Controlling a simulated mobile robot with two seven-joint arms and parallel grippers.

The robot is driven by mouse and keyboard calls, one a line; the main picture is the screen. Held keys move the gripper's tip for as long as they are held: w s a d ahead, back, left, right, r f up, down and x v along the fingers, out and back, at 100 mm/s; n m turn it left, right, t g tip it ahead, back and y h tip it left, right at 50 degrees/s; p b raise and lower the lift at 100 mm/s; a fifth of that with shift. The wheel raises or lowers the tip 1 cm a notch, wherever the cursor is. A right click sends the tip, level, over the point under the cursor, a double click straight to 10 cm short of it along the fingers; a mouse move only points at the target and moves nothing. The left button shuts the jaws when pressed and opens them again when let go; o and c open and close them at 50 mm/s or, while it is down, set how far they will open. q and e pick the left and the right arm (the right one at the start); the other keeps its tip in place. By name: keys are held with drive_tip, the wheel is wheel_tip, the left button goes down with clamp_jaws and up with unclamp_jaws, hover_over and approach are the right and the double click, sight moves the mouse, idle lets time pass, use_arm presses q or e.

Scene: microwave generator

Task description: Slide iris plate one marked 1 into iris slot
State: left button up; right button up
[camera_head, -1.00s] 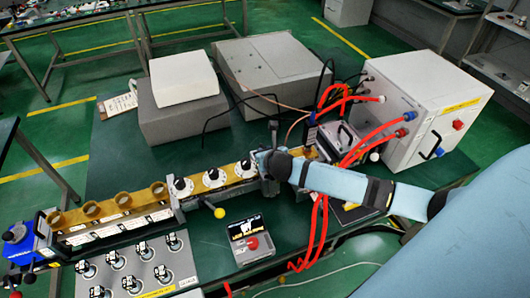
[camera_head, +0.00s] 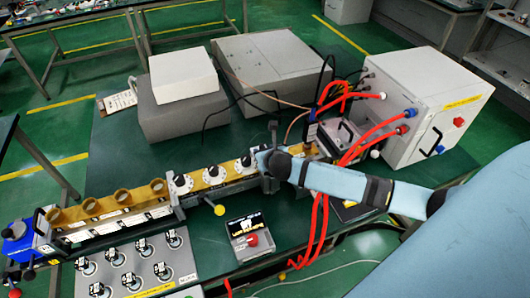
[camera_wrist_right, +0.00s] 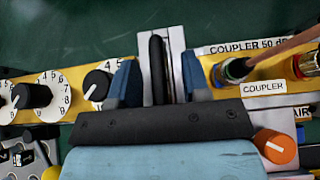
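My right gripper (camera_head: 268,158) is over the right part of the yellow waveguide bench (camera_head: 93,208). In the right wrist view the right gripper (camera_wrist_right: 160,82) has its two blue fingers apart, on either side of a pale upright piece with a dark vertical bar (camera_wrist_right: 157,70). I cannot tell whether this piece is the slot or a plate. Several small black-and-white pieces (camera_head: 143,246) stand on a grey tray (camera_head: 185,278) at the front left. They may be iris plates, but their marks are too small to read. My left gripper is not in view.
Black dials (camera_wrist_right: 33,96) flank the fingers on the left, and a coupler label (camera_wrist_right: 262,88) and orange knob (camera_wrist_right: 275,148) on the right. Red cables (camera_head: 362,150) run to a white cabinet (camera_head: 432,105). A small display box (camera_head: 248,240) stands in front of the bench.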

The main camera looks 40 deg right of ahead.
drive_tip(key=v, duration=1.3)
drive_tip(key=shift+s+r+b, duration=0.2)
drive_tip(key=shift+s+b, duration=0.15)
drive_tip(key=shift+s, duration=0.05)
